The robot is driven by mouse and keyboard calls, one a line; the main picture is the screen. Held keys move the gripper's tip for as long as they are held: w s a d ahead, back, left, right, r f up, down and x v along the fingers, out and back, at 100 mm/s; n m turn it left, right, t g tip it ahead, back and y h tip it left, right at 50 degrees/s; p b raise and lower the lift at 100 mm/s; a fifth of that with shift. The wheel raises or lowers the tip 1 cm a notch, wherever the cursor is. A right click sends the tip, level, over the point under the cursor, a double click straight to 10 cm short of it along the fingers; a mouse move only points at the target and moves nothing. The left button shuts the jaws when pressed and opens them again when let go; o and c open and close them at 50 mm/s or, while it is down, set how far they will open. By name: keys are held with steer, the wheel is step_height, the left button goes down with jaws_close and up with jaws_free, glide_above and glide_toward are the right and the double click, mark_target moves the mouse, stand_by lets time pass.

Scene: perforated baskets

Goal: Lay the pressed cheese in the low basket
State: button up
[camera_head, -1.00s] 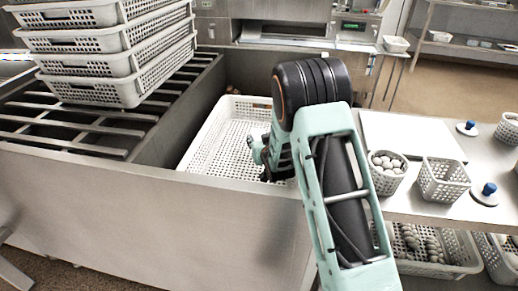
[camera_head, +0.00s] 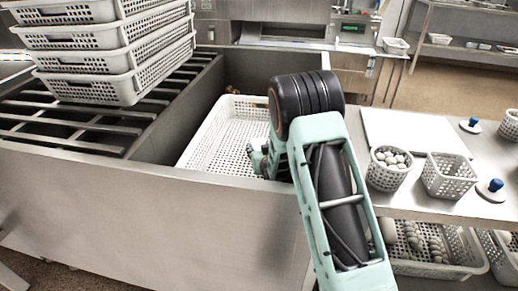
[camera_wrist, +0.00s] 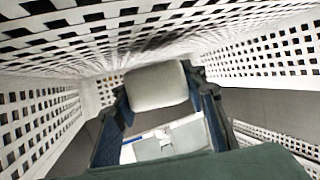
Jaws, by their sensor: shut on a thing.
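The low basket (camera_head: 209,151) is a white perforated tray with low walls, sitting inside a deep grey metal trough. My gripper (camera_head: 258,162) reaches down at its right side, partly hidden by my own arm. In the wrist view my gripper (camera_wrist: 158,88) is shut on a pale, rounded block, the pressed cheese (camera_wrist: 156,84), with a dark finger on each side. White perforated walls of the basket (camera_wrist: 40,112) stand around it. Whether the cheese touches the basket cannot be told. The cheese cannot be made out in the head view.
A stack of white perforated baskets (camera_head: 110,50) stands on a slatted rack (camera_head: 70,125) at left. On the right counter are a white board (camera_head: 415,133), a basket of pale round pieces (camera_head: 389,170) and an empty basket (camera_head: 449,177). The trough's front wall (camera_head: 150,205) is high.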

steer(key=o, duration=1.4)
steer(key=shift+r, duration=0.1)
steer(key=shift+r+p, duration=0.4)
steer(key=shift+p, duration=0.2)
steer(key=shift+p+v, duration=1.05)
steer(key=shift+v, duration=2.75)
steer(key=shift+r, duration=0.15)
